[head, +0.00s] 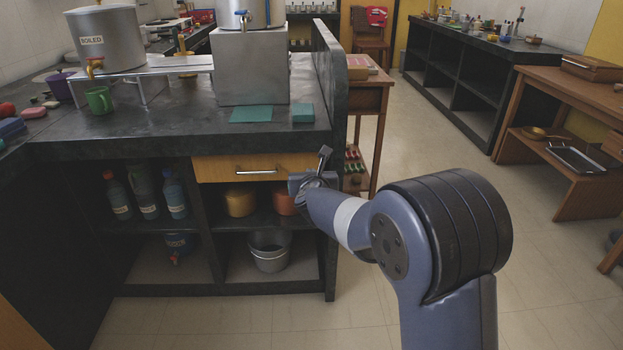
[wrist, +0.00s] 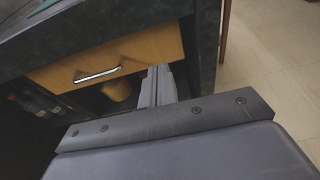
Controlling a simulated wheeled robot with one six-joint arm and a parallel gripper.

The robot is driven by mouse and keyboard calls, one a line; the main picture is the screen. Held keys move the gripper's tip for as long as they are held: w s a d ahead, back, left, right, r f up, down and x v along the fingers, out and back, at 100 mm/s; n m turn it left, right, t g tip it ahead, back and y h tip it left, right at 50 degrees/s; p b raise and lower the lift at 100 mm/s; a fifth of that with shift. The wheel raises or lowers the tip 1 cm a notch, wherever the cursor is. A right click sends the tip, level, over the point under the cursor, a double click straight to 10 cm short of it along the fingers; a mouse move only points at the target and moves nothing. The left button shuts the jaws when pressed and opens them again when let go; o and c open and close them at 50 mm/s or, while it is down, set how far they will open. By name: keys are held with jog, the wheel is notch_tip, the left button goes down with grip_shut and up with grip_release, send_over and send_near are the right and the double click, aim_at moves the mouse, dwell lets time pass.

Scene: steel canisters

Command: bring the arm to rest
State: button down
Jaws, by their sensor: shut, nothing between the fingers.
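My arm reaches from the lower right of the head view toward the front of the dark counter. My gripper (head: 325,155) is at its far end, in front of the right end of the wooden drawer (head: 222,168). In the wrist view my gripper's fingers (wrist: 158,84) are together and hold nothing. They point toward the counter front, right of the drawer's metal handle (wrist: 97,75). Whether the fingertips touch the counter is hard to tell. The drawer is shut.
On the counter (head: 170,127) stand a steel canister marked BOILED (head: 107,40), a second steel canister (head: 240,14) on a grey block (head: 250,70), and a green mug (head: 99,100). Bottles (head: 174,193) and a bucket (head: 269,250) sit below. The floor (head: 450,170) at right is clear.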

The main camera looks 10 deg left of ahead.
jog(key=shift+v, duration=0.85)
